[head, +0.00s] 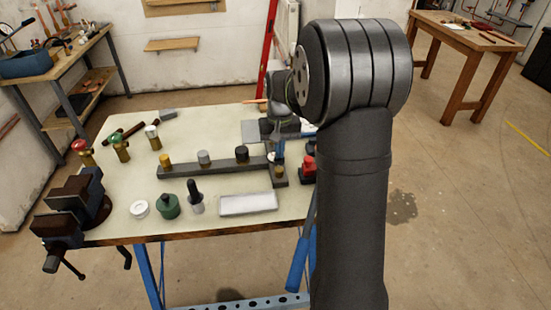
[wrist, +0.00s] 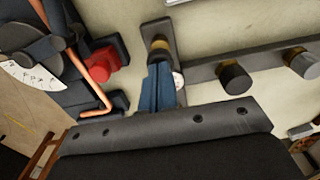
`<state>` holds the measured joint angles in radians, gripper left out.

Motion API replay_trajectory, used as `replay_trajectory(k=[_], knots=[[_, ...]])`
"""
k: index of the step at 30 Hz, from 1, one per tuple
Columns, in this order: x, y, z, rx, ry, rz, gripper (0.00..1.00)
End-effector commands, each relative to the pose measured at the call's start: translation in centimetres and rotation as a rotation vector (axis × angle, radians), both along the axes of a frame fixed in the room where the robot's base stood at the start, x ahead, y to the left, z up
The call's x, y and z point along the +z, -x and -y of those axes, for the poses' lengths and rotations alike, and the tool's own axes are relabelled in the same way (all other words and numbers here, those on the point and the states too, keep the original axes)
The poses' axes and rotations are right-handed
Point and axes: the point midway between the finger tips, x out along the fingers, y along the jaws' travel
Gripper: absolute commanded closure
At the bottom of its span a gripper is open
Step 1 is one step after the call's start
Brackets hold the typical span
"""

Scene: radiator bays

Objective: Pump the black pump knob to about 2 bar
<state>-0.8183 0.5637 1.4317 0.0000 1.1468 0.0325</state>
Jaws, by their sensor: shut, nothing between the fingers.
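My gripper (head: 279,157) is partly hidden by my arm in the head view. Its blue fingers (wrist: 162,80) are shut and empty in the wrist view, close to a brass-collared fitting (wrist: 160,47) at the end of the dark manifold bar (wrist: 200,71). I cannot tell whether they touch it. A white gauge dial (wrist: 35,75) shows at the left of the wrist view; its reading is too small to make out. Dark round parts (wrist: 52,12) stand near it. I cannot tell which of them is the black pump knob. A red block (wrist: 97,68) sits beside the gauge.
The bar carries brass, grey and black caps (head: 242,152). A copper pipe (wrist: 88,85) runs by the gauge. A vise (head: 75,207), a green canister (head: 168,206), a white ring (head: 139,208) and a pale tray (head: 248,204) stand along the bench's front.

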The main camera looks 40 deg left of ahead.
Motion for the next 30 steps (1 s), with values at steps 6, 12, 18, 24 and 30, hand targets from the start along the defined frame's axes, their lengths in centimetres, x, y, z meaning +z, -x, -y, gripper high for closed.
replay_trajectory(k=[6,12,18,24,30], knots=[[-0.3,0.0,0.0,0.0,0.0,0.0,1.0],[-0.5,0.0,0.0,0.0,0.0,0.0,1.0],[-0.8,0.0,0.0,0.0,0.0,0.0,1.0],[-1.1,0.0,0.0,0.0,0.0,0.0,1.0],[-1.3,0.0,0.0,0.0,0.001,-0.001,1.0]])
